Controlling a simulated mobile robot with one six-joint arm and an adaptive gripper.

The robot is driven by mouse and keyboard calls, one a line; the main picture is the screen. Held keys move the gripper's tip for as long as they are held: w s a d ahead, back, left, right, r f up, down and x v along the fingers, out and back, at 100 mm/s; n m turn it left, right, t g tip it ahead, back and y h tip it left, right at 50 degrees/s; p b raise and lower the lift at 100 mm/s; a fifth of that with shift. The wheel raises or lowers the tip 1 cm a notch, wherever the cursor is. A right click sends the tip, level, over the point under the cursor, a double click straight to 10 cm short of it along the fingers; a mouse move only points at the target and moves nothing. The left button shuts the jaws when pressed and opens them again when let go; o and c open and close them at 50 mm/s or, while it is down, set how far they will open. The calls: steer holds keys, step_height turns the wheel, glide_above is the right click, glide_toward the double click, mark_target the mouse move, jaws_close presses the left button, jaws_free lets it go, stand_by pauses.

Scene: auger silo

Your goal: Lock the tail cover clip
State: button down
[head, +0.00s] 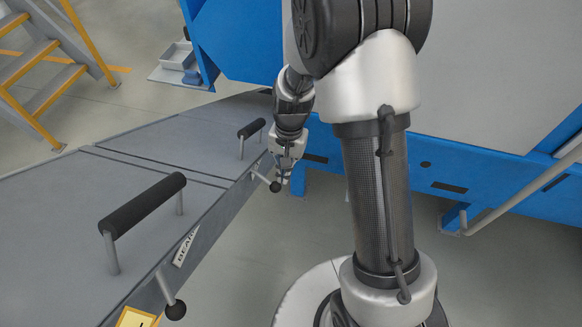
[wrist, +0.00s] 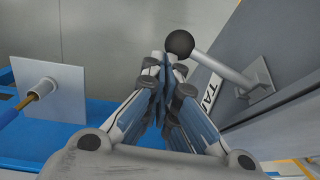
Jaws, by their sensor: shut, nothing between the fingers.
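The tail cover clip (wrist: 222,69) is a grey lever with a black ball knob, standing out from a small bracket on the grey cover's side, beside a label starting "TA". In the head view the clip (head: 262,178) is at the cover's far end, its knob right by my gripper (head: 283,176). In the wrist view my gripper (wrist: 165,62) is shut and empty, its fingertips just beside the knob. I cannot tell whether they touch it.
The grey cover (head: 60,220) bears two black handles (head: 142,205). A second clip (head: 167,290) sits nearer, by a "BEAR" label. A blue machine frame (head: 470,195) stands behind my arm. A yellow stair (head: 50,75) is at upper left. Grey floor lies clear below.

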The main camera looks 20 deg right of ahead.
mark_target(274, 192)
steer(key=shift+s+a+f, duration=0.35)
steer(key=shift+a+f, duration=0.3)
steer(key=shift+f, duration=0.3)
steer(key=shift+s+a+f, duration=0.3)
steer(key=shift+a+f, duration=0.3)
steer(key=shift+f, duration=0.4)
steer(key=shift+s+a+f, duration=0.35)
steer(key=shift+a+f, duration=0.3)
steer(key=shift+f, duration=0.4)
